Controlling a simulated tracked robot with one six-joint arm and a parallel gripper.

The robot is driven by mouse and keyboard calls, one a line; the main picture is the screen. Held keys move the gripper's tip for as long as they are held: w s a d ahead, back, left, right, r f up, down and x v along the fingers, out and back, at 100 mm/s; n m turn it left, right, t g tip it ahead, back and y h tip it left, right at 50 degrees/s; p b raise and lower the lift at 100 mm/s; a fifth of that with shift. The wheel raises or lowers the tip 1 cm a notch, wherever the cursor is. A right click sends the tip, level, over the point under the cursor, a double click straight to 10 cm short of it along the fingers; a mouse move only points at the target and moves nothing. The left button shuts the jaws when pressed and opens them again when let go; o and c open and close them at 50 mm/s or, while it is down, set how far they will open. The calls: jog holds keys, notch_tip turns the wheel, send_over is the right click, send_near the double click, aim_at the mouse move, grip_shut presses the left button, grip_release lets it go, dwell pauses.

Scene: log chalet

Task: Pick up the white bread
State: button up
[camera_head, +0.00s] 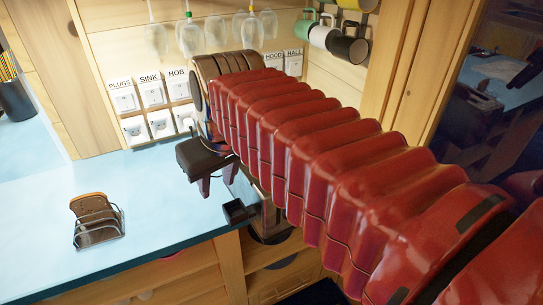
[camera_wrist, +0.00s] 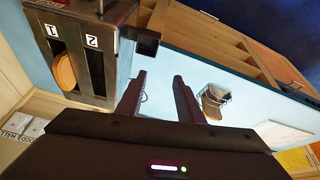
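A slice of bread (camera_wrist: 64,71) with a tan face stands in slot 1 of a metal toaster (camera_wrist: 98,66); slot 2 looks dark and empty. I cannot tell for sure that this slice is the white bread. In the head view the toaster (camera_head: 247,192) is mostly hidden by my arm. A browner slice (camera_head: 88,205) stands in a wire toast rack (camera_head: 98,232) on the counter; the rack also shows in the wrist view (camera_wrist: 216,91). My gripper (camera_wrist: 158,82) is open and empty, its fingers apart, beside the toaster and above the counter.
The pale blue counter (camera_head: 40,205) is clear between toaster and rack. Labelled switches and sockets (camera_head: 152,93) line the wall behind. Glasses (camera_head: 215,32) and mugs (camera_head: 348,48) hang above. A dark pencil pot (camera_head: 15,100) stands at far left.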

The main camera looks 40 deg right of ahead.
jog(key=w+d+r+g, duration=0.1)
jog(key=d+r, duration=0.4)
jog(key=d, duration=0.5)
jog(key=w+d+r+m+g, duration=0.1)
jog(key=w+d+r, duration=0.1)
jog(key=d+r, duration=0.4)
jog(key=d, duration=0.5)
jog(key=shift+w+r+m+g, duration=0.2)
jog(key=shift+w+m+g, duration=0.1)
jog(key=shift+g, duration=0.1)
jog(key=shift+w+d+f, duration=0.1)
jog(key=shift+w+f, duration=0.1)
jog(key=shift+f, duration=1.25)
jog(key=shift+w+f, duration=0.2)
jog(key=shift+f, duration=1.2)
jog(key=shift+w+d+f, duration=0.1)
jog(key=shift+w+f, duration=0.1)
jog(key=shift+f, duration=1.25)
jog(key=shift+w+f, duration=0.2)
jog(key=shift+f, duration=0.65)
jog(key=shift+w+f, duration=0.2)
jog(key=shift+f, duration=0.65)
jog(key=shift+w+f, duration=0.2)
jog(key=shift+f, duration=0.65)
jog(key=shift+f, duration=0.2)
jog(key=shift+c, duration=0.2)
jog(key=c, duration=0.8)
